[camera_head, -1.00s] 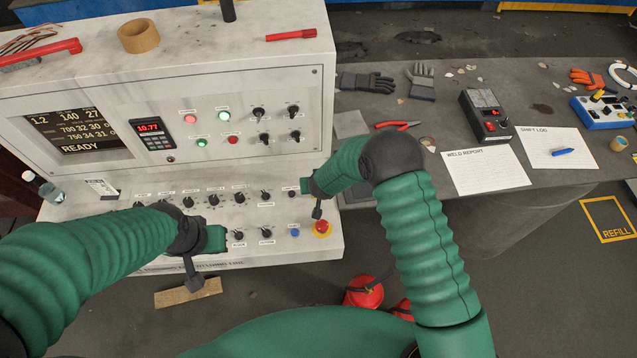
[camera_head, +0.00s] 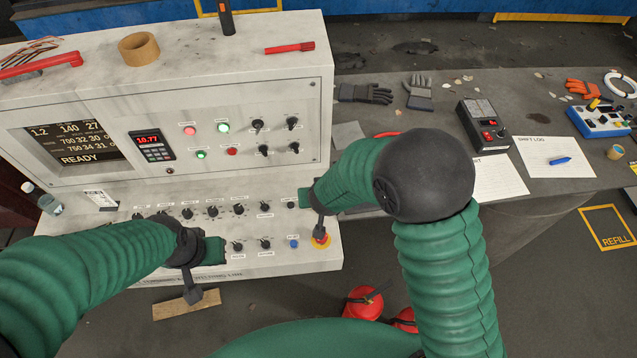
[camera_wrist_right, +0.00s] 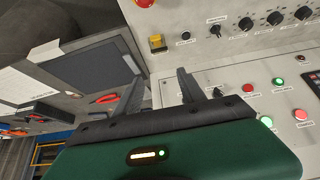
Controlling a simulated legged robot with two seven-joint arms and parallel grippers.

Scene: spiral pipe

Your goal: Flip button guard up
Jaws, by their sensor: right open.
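A small yellow guard (camera_wrist_right: 157,43) sits on the lower console panel at the top of the right wrist view, beside a black button (camera_wrist_right: 183,37). It looks closed, but its small size makes this hard to tell. In the head view my right arm hides it. My right gripper (camera_wrist_right: 160,85) is open and empty, its fingers apart and pointing at the panel just short of the guard.
The lower panel (camera_head: 225,262) carries knobs and a blue button (camera_head: 294,243). The upright panel above has lights and switches. A table (camera_head: 450,90) at the right holds gloves, papers and devices. Red objects (camera_head: 362,302) stand on the floor below.

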